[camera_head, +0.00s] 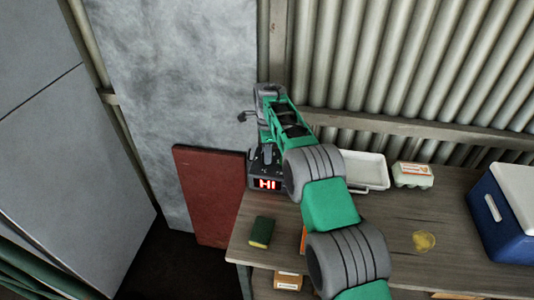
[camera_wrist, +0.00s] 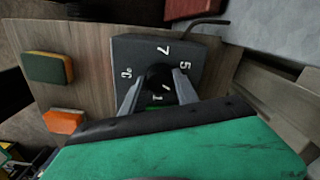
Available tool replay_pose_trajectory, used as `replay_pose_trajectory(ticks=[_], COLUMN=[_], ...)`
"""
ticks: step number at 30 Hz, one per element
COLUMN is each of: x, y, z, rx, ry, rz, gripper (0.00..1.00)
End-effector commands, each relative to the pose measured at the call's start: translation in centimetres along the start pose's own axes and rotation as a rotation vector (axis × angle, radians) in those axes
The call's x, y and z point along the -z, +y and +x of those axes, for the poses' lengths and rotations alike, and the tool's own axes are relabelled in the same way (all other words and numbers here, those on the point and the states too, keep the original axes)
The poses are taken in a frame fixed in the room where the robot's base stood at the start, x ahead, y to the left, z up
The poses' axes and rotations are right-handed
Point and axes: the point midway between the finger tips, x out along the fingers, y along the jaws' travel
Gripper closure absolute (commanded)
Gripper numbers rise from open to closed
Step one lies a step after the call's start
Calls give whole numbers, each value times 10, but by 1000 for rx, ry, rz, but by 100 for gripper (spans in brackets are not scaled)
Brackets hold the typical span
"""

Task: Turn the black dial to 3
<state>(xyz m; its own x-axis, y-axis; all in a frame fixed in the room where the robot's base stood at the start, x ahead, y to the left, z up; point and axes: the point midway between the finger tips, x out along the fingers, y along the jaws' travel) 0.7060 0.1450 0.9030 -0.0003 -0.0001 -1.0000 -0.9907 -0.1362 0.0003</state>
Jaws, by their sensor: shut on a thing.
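The black dial (camera_wrist: 160,77) sits on a dark box (camera_wrist: 128,48) with white numerals around it; I make out 7, 5, 3 and 1 in the wrist view. My gripper (camera_wrist: 159,82) is shut on the dial, one grey finger on each side. A small pale mark shows near the dial's lower right side, but I cannot tell for sure where the dial points. In the head view the box's red display (camera_head: 267,184) reads "HI". My arm hides the dial there.
A green and yellow sponge (camera_head: 261,232) lies on the wooden bench (camera_head: 400,208) in front of the box. A white tray (camera_head: 367,170), an egg carton (camera_head: 412,175) and a blue cooler (camera_head: 505,220) stand to the right. A dark cable (camera_wrist: 210,22) runs by the box.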

Motion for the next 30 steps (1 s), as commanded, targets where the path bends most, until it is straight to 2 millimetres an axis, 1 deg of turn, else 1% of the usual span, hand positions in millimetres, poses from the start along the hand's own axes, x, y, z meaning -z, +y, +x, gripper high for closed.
replay_pose_trajectory(ticks=[7, 20, 21, 28, 30], x=[0, 0, 0, 0, 0], y=[0, 0, 0, 0, 0], z=[-1, -1, -1, 0, 0], rx=[1, 1, 1, 1, 0], ry=[0, 0, 0, 0, 0], rz=[60, 69, 69, 68, 68], gripper=[100, 100, 62, 43, 42])
